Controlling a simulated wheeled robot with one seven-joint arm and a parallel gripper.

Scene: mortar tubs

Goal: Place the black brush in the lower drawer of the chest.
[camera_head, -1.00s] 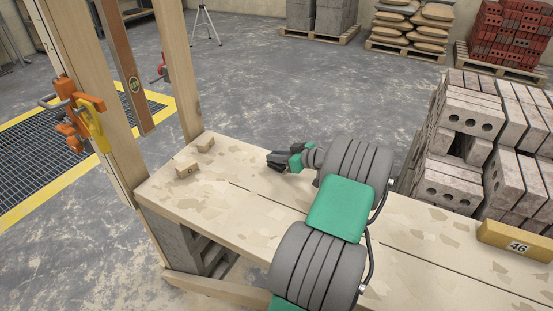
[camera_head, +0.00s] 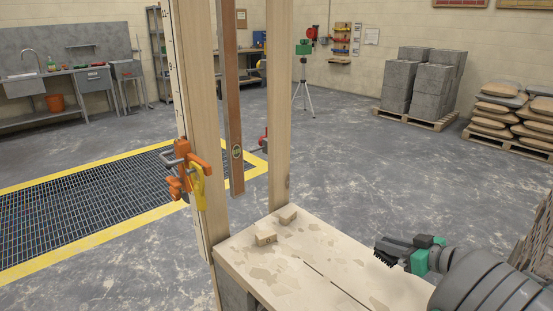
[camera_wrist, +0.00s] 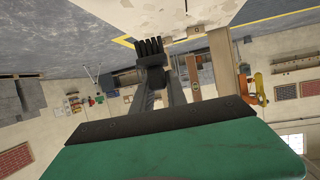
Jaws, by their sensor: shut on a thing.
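My gripper (camera_head: 394,247) is at the right of the head view, above the wooden workbench top, and is shut on the black brush (camera_head: 386,258). The brush's dark bristles point down in that view. In the wrist view the brush (camera_wrist: 151,48) sits between the tips of the two dark fingers (camera_wrist: 155,76), with its bristles toward the picture's top. Most of its body is hidden by the fingers. I cannot make out a chest with a lower drawer in either view.
A yellow-edged floor grating (camera_head: 90,215) lies left. A tripod (camera_head: 304,90) stands behind; open floor lies between.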

